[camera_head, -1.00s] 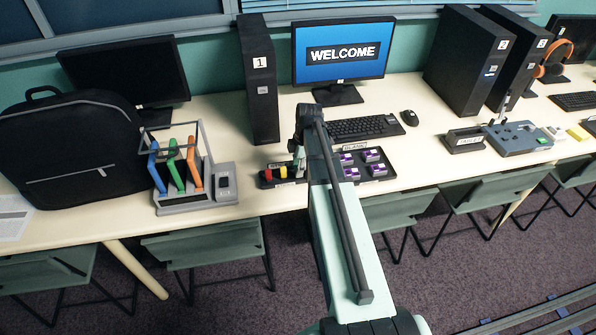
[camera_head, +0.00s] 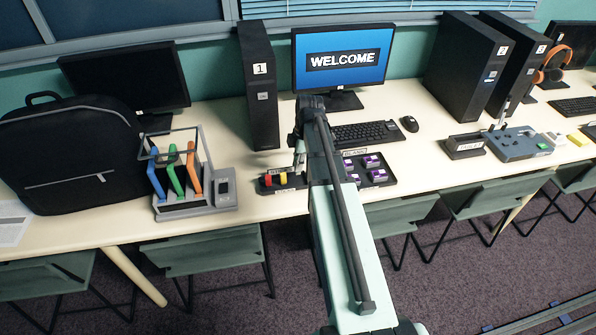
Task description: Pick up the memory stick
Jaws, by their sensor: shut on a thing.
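My gripper (camera_head: 299,162) is at the left part of a dark tray (camera_head: 385,181), in front of the monitor. Its fingers are small here and partly hidden by my arm. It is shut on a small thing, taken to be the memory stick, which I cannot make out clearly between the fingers. A red piece (camera_head: 268,180) and a yellow piece (camera_head: 283,178) stand in the tray just left of the gripper. Several purple-and-white pieces sit in the tray's right part, right of my arm.
A black tower marked 1 (camera_head: 259,90) stands close behind the gripper. A keyboard (camera_head: 366,132) and mouse (camera_head: 409,123) lie behind the tray. A grey rack with coloured pieces (camera_head: 196,206) stands left.

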